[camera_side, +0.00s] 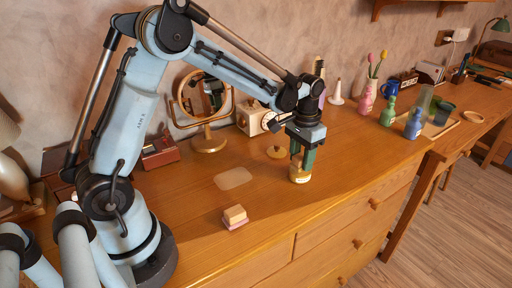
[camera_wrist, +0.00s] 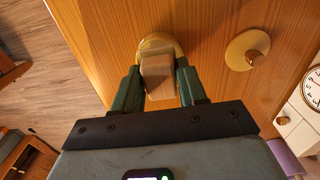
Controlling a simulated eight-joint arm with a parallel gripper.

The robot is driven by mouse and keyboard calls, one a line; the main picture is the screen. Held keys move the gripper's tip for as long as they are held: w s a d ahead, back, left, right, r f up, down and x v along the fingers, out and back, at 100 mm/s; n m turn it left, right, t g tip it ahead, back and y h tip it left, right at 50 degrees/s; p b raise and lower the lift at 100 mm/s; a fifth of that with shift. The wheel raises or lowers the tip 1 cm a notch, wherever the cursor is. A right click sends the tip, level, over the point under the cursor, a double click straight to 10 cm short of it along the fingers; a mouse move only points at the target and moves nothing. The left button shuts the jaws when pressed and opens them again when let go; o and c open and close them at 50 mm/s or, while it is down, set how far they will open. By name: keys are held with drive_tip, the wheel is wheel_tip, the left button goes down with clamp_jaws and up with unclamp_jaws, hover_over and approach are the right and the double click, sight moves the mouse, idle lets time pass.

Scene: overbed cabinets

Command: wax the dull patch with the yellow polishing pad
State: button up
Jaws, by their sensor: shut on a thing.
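My gripper (camera_wrist: 155,92) is shut on a wooden block, the handle of the polishing pad (camera_wrist: 158,75). The pad's yellow underside is mostly hidden. The held pad is over a round, gold, tin-like container (camera_side: 299,175), whose rim (camera_wrist: 158,40) shows around the block in the wrist view. I cannot tell whether the pad touches it. The dull patch (camera_side: 233,178) is a pale, rounded area on the wooden top, left of my gripper in the side view and out of the wrist view.
A second block with a pink base (camera_side: 235,217) lies in front of the patch. A knobbed round disc (camera_side: 277,152) lies behind the container; it also shows in the wrist view (camera_wrist: 247,50). A mirror (camera_side: 205,100) and clock (camera_side: 257,118) stand along the wall.

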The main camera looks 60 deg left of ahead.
sight(302, 156)
drive_tip(key=shift+f, duration=0.6)
idle(1.4)
drive_tip(key=shift+r, duration=3.55)
